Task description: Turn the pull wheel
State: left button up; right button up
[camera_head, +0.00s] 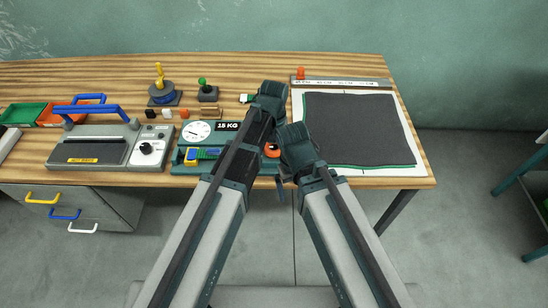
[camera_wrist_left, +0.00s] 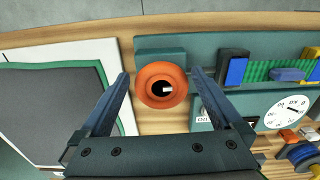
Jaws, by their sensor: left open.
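The pull wheel is an orange ring (camera_wrist_left: 146,86) with a dark centre hole and a small white piece in it. In the left wrist view it sits near the middle, beside the green device. In the head view part of the orange wheel (camera_head: 272,151) shows between my two arms; the rest is hidden. My left gripper (camera_wrist_left: 160,73) is open, one finger on each side of the wheel in the picture, with gaps and no clear contact. In the head view my right gripper (camera_head: 297,150) is beside the wheel; its jaw state is unclear.
The green device carries a round dial (camera_head: 197,131) and a "15 KG" label (camera_head: 227,126). A dark net sheet (camera_head: 355,130) on a white mat lies right. A grey machine with a blue handle (camera_head: 93,108) stands left. Knobs (camera_head: 207,91) stand behind. The table's front edge is close.

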pick_arm(q)
jog(key=shift+f+b, duration=0.45)
jog(key=shift+f, duration=0.45)
pick_arm(e)
jog(key=shift+f, duration=0.85)
pick_arm(q)
jog(key=c, duration=1.1)
jog(key=shift+a+m, duration=0.2)
jog(key=shift+m, duration=0.6)
jog(key=shift+a+m, duration=0.15)
jog(key=shift+m, duration=0.65)
jog(key=o, duration=1.1)
jog(key=shift+w, duration=0.1)
